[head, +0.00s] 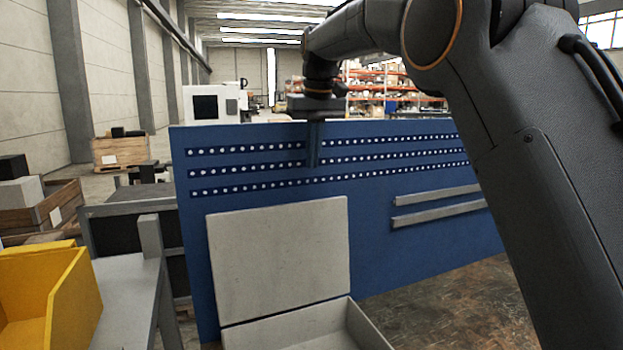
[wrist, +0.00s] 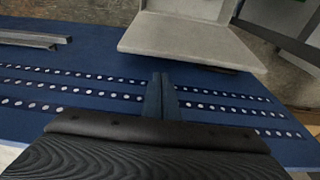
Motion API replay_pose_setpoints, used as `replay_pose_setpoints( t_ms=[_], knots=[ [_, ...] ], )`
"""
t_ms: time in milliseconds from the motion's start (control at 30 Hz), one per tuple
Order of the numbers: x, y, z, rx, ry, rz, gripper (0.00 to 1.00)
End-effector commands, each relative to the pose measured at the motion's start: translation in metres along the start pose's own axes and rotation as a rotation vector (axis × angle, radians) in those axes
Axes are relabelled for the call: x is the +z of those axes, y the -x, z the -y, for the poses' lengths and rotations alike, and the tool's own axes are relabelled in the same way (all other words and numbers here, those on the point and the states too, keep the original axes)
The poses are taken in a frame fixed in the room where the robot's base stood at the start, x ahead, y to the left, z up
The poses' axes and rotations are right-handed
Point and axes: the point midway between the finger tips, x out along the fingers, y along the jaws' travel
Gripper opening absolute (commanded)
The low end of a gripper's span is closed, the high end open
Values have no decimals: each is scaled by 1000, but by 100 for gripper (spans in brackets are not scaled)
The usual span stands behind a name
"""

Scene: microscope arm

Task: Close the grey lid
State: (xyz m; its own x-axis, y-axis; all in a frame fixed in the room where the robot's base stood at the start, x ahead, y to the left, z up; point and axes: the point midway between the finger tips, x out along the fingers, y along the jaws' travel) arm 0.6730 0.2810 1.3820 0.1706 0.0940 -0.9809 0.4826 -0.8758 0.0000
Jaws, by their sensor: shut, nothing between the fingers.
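The grey lid (head: 280,258) stands raised, close to upright, against the blue panel (head: 375,240) in the head view. Its lower edge meets the back of a shallow grey box (head: 310,330), whose inside is open and partly cut off by the frame. My gripper (head: 314,145) is in front of the panel's upper part, above the lid and apart from it. In the wrist view the shut, empty fingers (wrist: 162,95) point toward the lid (wrist: 190,40), with a gap between. Part of the box (wrist: 205,8) shows beyond the lid.
Rows of white dots (head: 250,172) cross the panel. Two grey rails (head: 435,207) stick out at its right. A grey table (head: 130,285) with a yellow bin (head: 45,300) stands at the left.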

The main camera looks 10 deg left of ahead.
Motion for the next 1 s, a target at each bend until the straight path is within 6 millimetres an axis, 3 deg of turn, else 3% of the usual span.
replay_pose_setpoints(
  t_ms=[167, 600, 1000],
  knots=[
    [0, -18, 1, 0, 1, 4, 0],
    [0, -86, 0, 1, -1, 2, 0],
    [0, -98, 0, 1, -1, -1, 0]
  ],
)
